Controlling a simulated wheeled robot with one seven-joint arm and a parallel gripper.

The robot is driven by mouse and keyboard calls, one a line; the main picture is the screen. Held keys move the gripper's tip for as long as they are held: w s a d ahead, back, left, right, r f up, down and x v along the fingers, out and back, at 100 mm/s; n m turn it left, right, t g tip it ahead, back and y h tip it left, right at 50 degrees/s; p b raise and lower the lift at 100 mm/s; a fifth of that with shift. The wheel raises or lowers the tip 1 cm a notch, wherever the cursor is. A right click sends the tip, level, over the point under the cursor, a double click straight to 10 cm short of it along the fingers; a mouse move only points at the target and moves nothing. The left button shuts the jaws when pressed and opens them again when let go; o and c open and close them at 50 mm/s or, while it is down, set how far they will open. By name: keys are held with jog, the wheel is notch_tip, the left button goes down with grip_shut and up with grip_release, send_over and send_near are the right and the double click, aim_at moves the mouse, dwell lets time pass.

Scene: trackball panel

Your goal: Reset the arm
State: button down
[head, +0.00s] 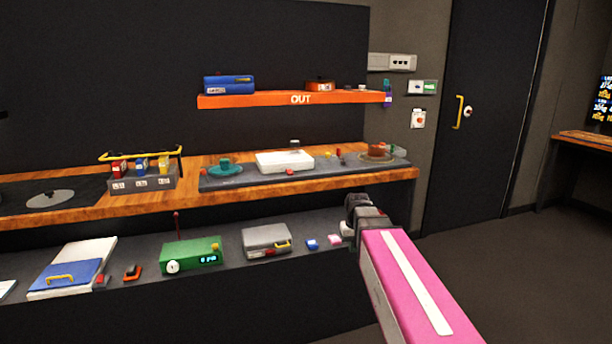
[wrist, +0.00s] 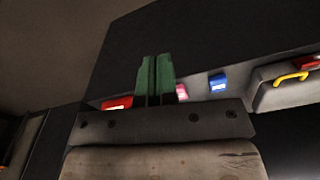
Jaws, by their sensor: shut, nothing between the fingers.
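My gripper (wrist: 155,60) shows in the wrist view as two green fingers side by side, shut with nothing between them. In the head view my arm comes in from the lower right as a pink link with a white stripe. Its dark end (head: 362,212) is in front of the right end of the bench and lower shelf. The fingers cannot be made out there. In the wrist view a small pink block (wrist: 182,92) and a blue block (wrist: 217,83) appear beyond the fingers, apart from them.
The lower shelf holds a green device (head: 192,255) and a grey case (head: 267,240). An orange OUT shelf (head: 250,99) hangs above. Floor at right is clear.

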jog(key=s+d+f+m, duration=0.1)
jog(key=s+d+f, duration=0.1)
jog(key=s+f, duration=1.1)
jog(key=shift+g, duration=0.3)
dwell(1.4)
